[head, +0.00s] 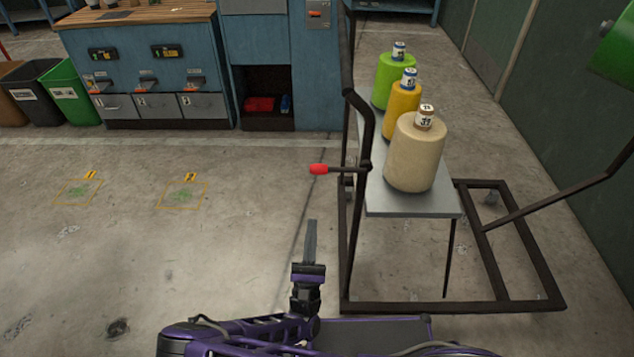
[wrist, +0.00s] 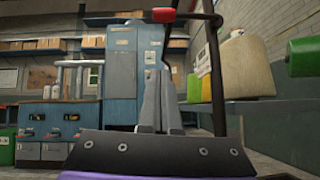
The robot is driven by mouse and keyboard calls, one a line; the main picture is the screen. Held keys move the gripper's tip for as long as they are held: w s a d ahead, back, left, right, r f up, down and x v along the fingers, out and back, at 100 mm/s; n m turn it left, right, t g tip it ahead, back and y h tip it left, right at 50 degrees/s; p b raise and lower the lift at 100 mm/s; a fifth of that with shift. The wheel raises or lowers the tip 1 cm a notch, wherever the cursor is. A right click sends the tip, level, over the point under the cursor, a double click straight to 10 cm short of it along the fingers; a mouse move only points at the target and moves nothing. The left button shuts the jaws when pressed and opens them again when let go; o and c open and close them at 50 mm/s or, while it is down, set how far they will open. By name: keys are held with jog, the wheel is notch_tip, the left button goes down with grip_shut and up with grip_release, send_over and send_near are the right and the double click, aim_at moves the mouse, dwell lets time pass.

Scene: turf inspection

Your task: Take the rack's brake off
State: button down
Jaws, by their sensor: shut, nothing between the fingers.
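The rack (head: 352,235) is a dark metal frame at the right in the head view. A lever with a red grip (head: 318,169) sticks out leftward from its near upright, about level. I take it for the brake. In the wrist view the red grip (wrist: 164,15) shows at the top, above the fingertips. My gripper (head: 311,222) is shut and empty, its fingers pointing up in the picture, below the red grip and apart from it. In the wrist view my gripper (wrist: 160,73) shows its two fingers together.
A grey shelf (head: 405,205) on the rack carries a cream cone (head: 413,155), a yellow cone (head: 402,112) and a green cone (head: 392,78). Blue cabinets (head: 150,65) and bins (head: 68,90) stand behind. The floor left of the rack is open, with two marked patches.

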aim_at(342, 169)
jog(key=shift+w, duration=0.1)
dwell(0.3)
jog(key=w+d+r, duration=0.1)
jog(key=w+r, duration=0.4)
jog(key=r, duration=0.5)
jog(key=shift+w, duration=0.25)
jog(key=shift+r+p, duration=0.15)
jog(key=shift+p, duration=0.15)
jog(key=shift+r+m+h, duration=0.2)
jog(key=shift+m+h, duration=0.2)
jog(key=shift+m, duration=0.2)
